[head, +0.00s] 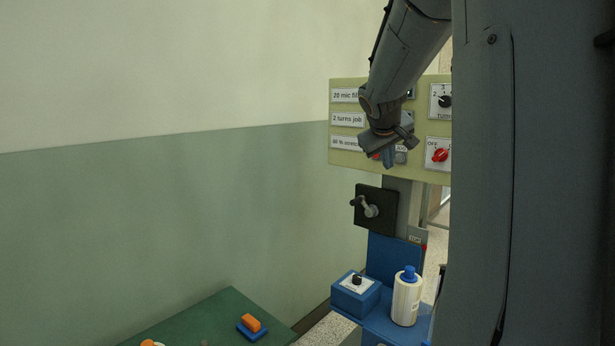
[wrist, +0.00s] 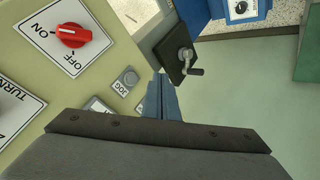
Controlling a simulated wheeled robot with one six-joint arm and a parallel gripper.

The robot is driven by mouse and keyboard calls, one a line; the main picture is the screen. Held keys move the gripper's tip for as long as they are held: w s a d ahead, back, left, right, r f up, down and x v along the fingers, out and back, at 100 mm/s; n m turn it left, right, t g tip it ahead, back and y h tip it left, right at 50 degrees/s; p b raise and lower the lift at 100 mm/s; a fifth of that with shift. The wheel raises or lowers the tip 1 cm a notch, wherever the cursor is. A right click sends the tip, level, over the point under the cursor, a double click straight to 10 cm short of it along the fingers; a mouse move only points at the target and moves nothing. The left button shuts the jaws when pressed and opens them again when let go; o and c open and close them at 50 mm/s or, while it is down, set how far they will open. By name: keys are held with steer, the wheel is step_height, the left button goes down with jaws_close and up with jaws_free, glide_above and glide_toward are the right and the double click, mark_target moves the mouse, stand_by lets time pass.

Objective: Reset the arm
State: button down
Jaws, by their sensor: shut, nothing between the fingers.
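My gripper (head: 389,160) is in front of the lower part of the beige control panel (head: 345,164) in the head view. In the wrist view my gripper (wrist: 160,78) shows its blue fingers together, with nothing between them. The fingers appear close to the panel, beside a grey JOG button (wrist: 130,77); I cannot tell whether they touch anything. My arm (head: 408,50) reaches down from the top of the head view. The panel's red ON/OFF knob (wrist: 71,35) is at upper left in the wrist view.
A black plate with a crank handle (head: 370,208) is below the panel. Lower down are a blue box with a black knob (head: 356,292) and a white roll (head: 406,300) with a blue top. A green table (head: 190,318) holds an orange-and-blue item (head: 251,326). The left wall side is open.

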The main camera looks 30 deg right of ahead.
steer(key=s+a+f+n+g+y, duration=0.15)
steer(key=s+a+f, duration=0.25)
steer(key=a+f, duration=0.6)
steer(key=s+a+f+m+g+y, duration=0.1)
steer(key=s+a+f+y, duration=0.2)
steer(key=a+f, duration=0.7)
steer(key=s+a+f+g+y, duration=0.1)
steer(key=s+a+f, duration=0.3)
steer(key=s+a, duration=0.4)
steer(key=s+a+f+n+g+y, duration=0.1)
steer(key=s+a+f, duration=0.3)
steer(key=s+a, duration=0.4)
steer(key=shift+s+a+f+g+y, duration=0.25)
steer(key=shift+a+f+g+y, duration=0.15)
steer(key=shift+g, duration=0.35)
